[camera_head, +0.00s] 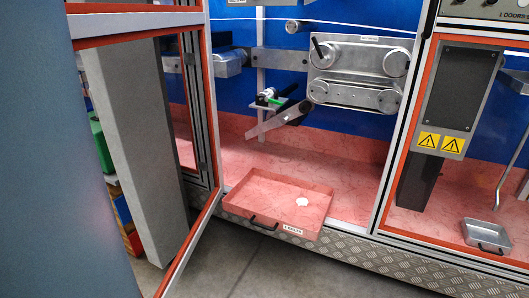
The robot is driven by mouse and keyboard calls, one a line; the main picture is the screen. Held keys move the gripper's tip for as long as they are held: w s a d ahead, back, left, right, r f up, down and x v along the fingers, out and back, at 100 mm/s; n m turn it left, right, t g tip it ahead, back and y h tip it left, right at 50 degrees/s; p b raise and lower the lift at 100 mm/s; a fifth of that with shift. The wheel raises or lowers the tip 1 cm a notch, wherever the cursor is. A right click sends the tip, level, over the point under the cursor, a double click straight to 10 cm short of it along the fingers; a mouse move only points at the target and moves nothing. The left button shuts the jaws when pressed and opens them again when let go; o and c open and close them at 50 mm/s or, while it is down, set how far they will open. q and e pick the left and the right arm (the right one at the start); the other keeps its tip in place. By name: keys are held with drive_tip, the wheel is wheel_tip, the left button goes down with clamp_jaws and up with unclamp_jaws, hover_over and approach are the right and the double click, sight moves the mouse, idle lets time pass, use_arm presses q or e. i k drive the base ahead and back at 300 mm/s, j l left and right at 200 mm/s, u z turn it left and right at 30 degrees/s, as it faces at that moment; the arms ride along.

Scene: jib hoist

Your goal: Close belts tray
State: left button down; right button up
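The belts tray (262,196) is a shallow pink tray in the lower middle of the head view. It has a black handle (264,223) and a small white label (293,229) that appears to read "BELTS" on its front. The tray juts out from the pink cabinet floor over the diamond-plate sill, at a slight angle. A small white object (302,201) lies inside it. Neither of my grippers shows in this view, and nothing touches the tray handle.
An orange-edged door (191,248) stands open left of the tray. A large grey-blue surface fills the left side. Behind the tray is a metal belt unit (359,71). A small metal tray (486,234) sits in the right compartment. The grey floor (240,268) in front is clear.

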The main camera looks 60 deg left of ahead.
sight(263, 196)
drive_tip(key=u, duration=1.8)
drive_tip(key=i+l+u, duration=0.1)
drive_tip(key=u, duration=0.4)
drive_tip(key=i+l+u, duration=0.1)
drive_tip(key=u, duration=0.4)
drive_tip(key=l+u, duration=0.25)
drive_tip(key=u, duration=0.25)
drive_tip(key=l+u, duration=0.25)
drive_tip(key=u, duration=0.2)
drive_tip(key=i+l+u, duration=0.15)
drive_tip(key=l, duration=0.45)
drive_tip(key=l+u, duration=0.15)
drive_tip(key=l, duration=0.5)
drive_tip(key=l+z, duration=0.75)
drive_tip(key=z, duration=0.15)
drive_tip(key=i, duration=0.05)
